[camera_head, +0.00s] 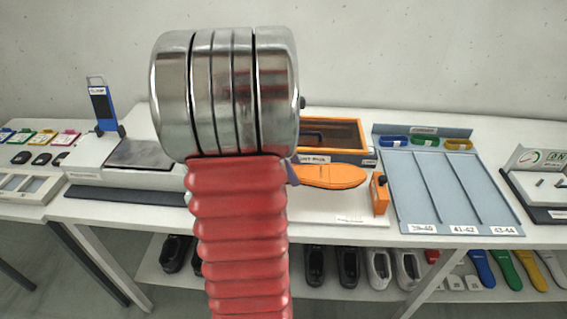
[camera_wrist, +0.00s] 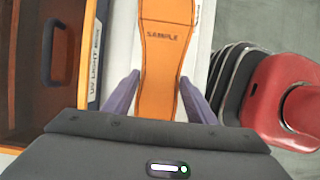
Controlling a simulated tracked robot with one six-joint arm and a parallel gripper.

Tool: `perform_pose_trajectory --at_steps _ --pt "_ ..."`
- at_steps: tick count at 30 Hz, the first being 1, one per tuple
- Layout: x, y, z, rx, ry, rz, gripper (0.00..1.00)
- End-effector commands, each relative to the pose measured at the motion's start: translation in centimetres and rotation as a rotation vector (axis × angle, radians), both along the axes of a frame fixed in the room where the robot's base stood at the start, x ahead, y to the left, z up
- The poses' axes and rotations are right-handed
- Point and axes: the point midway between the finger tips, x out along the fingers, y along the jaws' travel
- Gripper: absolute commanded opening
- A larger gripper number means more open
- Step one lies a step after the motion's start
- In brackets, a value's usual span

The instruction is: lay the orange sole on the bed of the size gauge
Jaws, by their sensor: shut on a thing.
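The orange sole (camera_head: 332,176) shows right of my arm in the head view, over a white flat bed (camera_head: 340,208) that looks like the size gauge, with an orange end block (camera_head: 380,194) at its right. In the wrist view the sole (camera_wrist: 167,35) bears the word SAMPLE and runs away from my gripper (camera_wrist: 160,82). The purple fingers are shut on the sole, one on each side of its narrow end. My arm hides that end in the head view. I cannot tell whether the sole touches the bed.
An orange-framed UV light box (camera_head: 335,135) stands directly behind the sole; its wall is close on the left in the wrist view (camera_wrist: 75,90). A blue-grey sorting tray (camera_head: 440,190) with lanes lies to the right. Shoes (camera_head: 348,266) stand on the lower shelf.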

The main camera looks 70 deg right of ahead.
Motion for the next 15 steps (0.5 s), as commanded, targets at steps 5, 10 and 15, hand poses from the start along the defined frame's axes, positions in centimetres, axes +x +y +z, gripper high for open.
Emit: perform_pose_trajectory --at_steps 5,10,15 --pt "0.78 0.09 0.03 -0.001 0.0 0.017 0.23" --pt "1.08 0.13 -0.18 0.0 0.0 0.023 0.23" --pt "1.15 0.16 -0.91 0.0 0.001 0.024 0.23"
